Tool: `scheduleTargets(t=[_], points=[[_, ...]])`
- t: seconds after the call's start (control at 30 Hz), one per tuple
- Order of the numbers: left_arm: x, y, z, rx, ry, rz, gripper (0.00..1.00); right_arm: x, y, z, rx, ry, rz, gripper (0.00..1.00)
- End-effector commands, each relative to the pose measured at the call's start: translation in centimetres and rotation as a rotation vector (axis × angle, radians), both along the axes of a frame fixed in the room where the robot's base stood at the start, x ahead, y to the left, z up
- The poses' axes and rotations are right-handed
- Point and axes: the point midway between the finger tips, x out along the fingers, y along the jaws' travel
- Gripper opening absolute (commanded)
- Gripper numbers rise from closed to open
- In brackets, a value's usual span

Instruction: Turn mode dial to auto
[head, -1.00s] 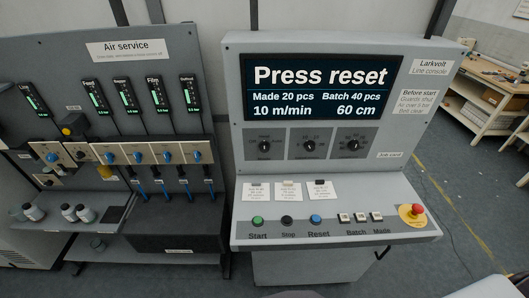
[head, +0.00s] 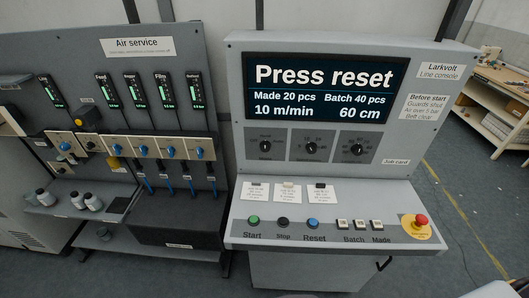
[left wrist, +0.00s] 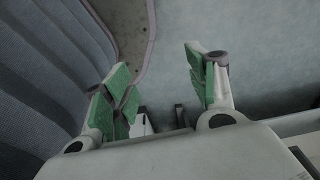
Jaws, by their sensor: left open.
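The line console (head: 436,150) stands at centre right in the head view. Its mode dial (head: 265,146) is the leftmost of three black dials in a row under the screen. The small print around the dial is too small to read. The screen (head: 318,88) reads "Press reset". My left gripper (left wrist: 160,85) shows only in the left wrist view. Its green-padded fingers are apart with nothing between them, above a grey floor. The console is not clearly seen in that view. My right gripper is not in view.
Start, Stop and Reset buttons (head: 313,224), Batch and Made keys (head: 359,225) and a red emergency stop (head: 420,221) sit on the sloped desk. An air service panel (head: 105,80) with gauges and bottles is at left. A workbench (head: 490,100) stands at far right.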

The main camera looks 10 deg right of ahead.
Motion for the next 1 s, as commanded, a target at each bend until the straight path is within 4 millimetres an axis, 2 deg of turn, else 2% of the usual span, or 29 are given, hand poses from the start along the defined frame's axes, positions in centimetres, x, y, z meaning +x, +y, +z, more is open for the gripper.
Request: scheduleTargets(t=[0.27,0.47,0.7,1.0], points=[[3.2,-0.6,1.3,-0.003,-0.017,0.003,0.58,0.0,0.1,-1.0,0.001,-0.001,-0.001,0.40],[6.6,-1.2,3.3,-0.006,-0.033,0.007,0.58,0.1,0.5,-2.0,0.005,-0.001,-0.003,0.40],[10.3,-1.8,6.4,-0.007,-0.053,0.012,0.58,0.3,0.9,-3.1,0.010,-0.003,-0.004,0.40],[14.1,-2.4,11.2,-0.011,-0.078,0.016,0.58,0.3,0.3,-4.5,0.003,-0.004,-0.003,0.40]])
